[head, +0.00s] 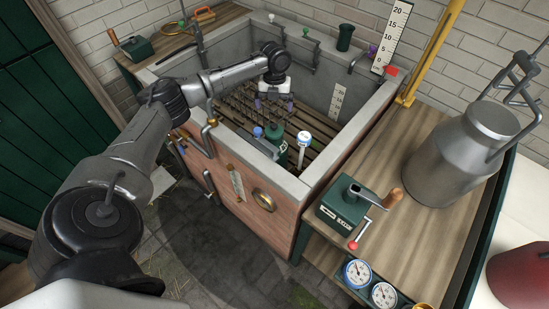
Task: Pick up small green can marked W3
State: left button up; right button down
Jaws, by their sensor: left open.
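My left arm reaches in from the left over the stone trough (350,140). My left gripper (274,103) is open and empty, pointing down inside the trough above its far-left part. A small green can-like thing (276,133) stands inside the trough, nearer the front than the gripper and apart from it. A dark green canister (345,37) stands on the trough's back rim. I cannot read a W3 mark on either, so I cannot tell which is the can. My right gripper is not in view.
A white-topped upright (304,140) and a wire rack (238,106) are in the trough beside the green thing. A yellow post (432,50) rises behind.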

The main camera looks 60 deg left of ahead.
aim_at(274, 130)
pick_arm(q)
jog(key=f, duration=0.5)
jog(key=f+b, duration=0.1)
jog(key=f, duration=0.1)
jog(key=shift+s+d+f, duration=0.2)
jog(key=shift+s+d, duration=0.05)
jog(key=shift+d, duration=0.1)
jog(key=shift+d+f+b, duration=0.1)
jog(key=shift+f+b, duration=0.5)
jog(key=shift+f, duration=2.05)
jog(key=shift+c, duration=0.2)
jog(key=c, duration=1.8)
jog(key=shift+r, duration=0.15)
grip_shut()
